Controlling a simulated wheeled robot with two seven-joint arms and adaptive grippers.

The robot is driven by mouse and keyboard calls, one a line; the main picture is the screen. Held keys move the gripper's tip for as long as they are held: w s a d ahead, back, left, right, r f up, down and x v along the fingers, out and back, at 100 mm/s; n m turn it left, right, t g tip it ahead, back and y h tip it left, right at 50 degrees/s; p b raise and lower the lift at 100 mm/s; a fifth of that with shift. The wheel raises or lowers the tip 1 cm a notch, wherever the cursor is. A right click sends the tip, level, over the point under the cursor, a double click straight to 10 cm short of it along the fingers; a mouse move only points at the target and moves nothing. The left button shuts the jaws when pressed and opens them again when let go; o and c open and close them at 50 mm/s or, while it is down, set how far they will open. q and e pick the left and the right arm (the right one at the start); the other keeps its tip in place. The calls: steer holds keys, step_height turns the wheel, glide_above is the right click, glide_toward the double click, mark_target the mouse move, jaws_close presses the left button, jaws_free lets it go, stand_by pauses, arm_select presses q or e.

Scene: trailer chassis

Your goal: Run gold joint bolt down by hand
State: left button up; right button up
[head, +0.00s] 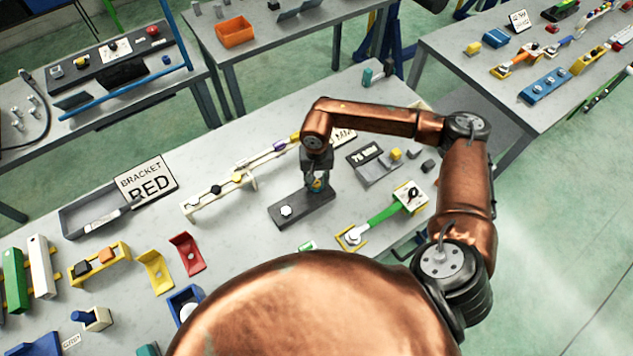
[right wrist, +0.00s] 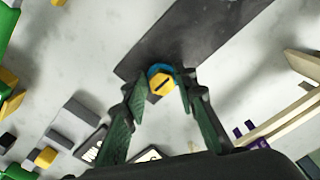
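The gold joint bolt (right wrist: 160,82) has a slotted hexagonal head with a blue ring under it. It stands near one end of a dark flat bar (head: 303,208); the bar also shows in the right wrist view (right wrist: 200,40). My right gripper (head: 316,184) points down over that end and partly hides the bolt in the head view. In the right wrist view its green-padded fingers (right wrist: 160,84) stand on either side of the bolt head, with a narrow gap visible at the left finger. My left gripper is not in view.
A white hex piece (head: 286,211) sits on the bar's other end. A cream rail (head: 220,194) lies left of it, a green-handled part (head: 385,214) right, and a grey tray (head: 375,168) behind right. A bracket sign (head: 147,181) stands at left.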

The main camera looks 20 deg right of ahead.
jaws_close()
